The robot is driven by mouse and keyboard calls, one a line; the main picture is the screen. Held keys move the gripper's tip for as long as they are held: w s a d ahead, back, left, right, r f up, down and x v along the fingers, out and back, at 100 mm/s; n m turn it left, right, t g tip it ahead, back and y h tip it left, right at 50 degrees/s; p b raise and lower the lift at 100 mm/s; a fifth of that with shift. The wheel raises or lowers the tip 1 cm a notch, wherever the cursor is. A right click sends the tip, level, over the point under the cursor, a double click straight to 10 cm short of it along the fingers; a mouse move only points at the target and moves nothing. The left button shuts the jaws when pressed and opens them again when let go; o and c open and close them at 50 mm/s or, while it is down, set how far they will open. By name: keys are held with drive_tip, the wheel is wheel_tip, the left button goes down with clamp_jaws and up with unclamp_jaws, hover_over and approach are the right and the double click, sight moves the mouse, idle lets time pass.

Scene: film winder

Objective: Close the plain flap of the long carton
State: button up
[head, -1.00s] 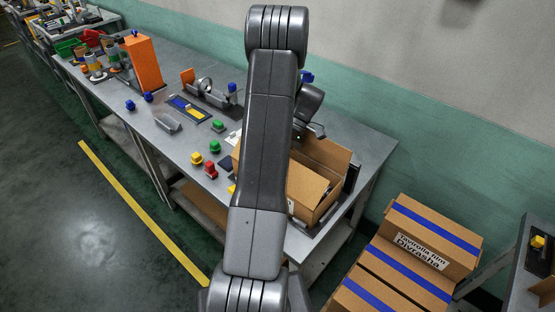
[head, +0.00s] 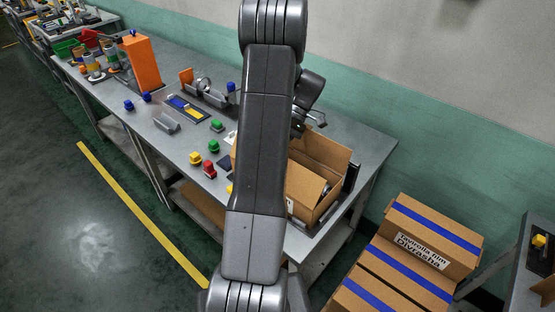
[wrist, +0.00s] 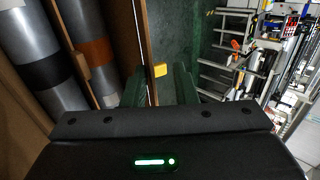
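The long carton (head: 324,207) stands open on the bench's right end, partly hidden behind my arm. A near-side flap (head: 303,187) leans inward at a slant over part of the opening. A far flap (head: 322,150) stands up along the back. I cannot tell for certain which flap is the plain one. Banded grey cylinders (wrist: 40,55) show to the left.
Coloured knobs (head: 210,170) and a blue-yellow plate (head: 188,108) are on the bench left of my arm. An orange block (head: 144,63) stands farther back. Blue-striped cartons (head: 420,240) are stacked at the lower right. A dark upright piece (head: 351,177) stands beside the carton's right end.

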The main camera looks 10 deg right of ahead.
wheel_tip(320, 180, up, 6)
drive_tip(key=shift+r+b, duration=0.1)
drive_tip(key=shift+b, duration=0.35)
